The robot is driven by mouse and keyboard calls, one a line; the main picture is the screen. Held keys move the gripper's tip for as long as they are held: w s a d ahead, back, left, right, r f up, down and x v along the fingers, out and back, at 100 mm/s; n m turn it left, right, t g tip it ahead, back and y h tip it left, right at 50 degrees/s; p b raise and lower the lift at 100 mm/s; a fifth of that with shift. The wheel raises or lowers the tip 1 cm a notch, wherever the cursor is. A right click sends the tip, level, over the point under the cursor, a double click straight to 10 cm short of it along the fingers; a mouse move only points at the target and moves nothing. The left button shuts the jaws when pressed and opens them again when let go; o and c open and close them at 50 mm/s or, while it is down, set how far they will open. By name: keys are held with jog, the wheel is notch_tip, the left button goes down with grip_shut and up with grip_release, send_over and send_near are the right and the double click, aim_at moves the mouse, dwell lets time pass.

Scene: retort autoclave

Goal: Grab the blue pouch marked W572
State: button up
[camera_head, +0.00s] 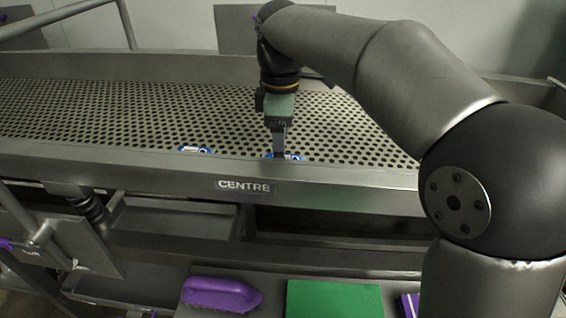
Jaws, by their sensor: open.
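Two small blue-and-white items, which look like pouches, lie on the perforated metal tray (80,110) close behind its front lip. One blue pouch (195,150) is left of my gripper and clear of it. The other blue pouch (270,156) is right at my fingertips and partly hidden by the fingers and the lip. My gripper (279,153) points straight down over this second pouch. Its jaws are open, seen edge-on. I cannot tell whether the fingers touch the pouch or straddle it. The markings are too small to read, so I cannot tell which pouch is W572.
The tray's raised front lip carries a label (245,186) reading CENTRE. Below are a purple brush (221,294), a green block or pad (334,299) and a purple-edged item (409,305). A metal rail (60,18) stands at upper left. The tray's left is bare.

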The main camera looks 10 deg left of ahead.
aim_at(270, 155)
jog(key=shift+f, duration=2.4)
jog(key=c, duration=1.1)
jog(key=shift+r, duration=0.1)
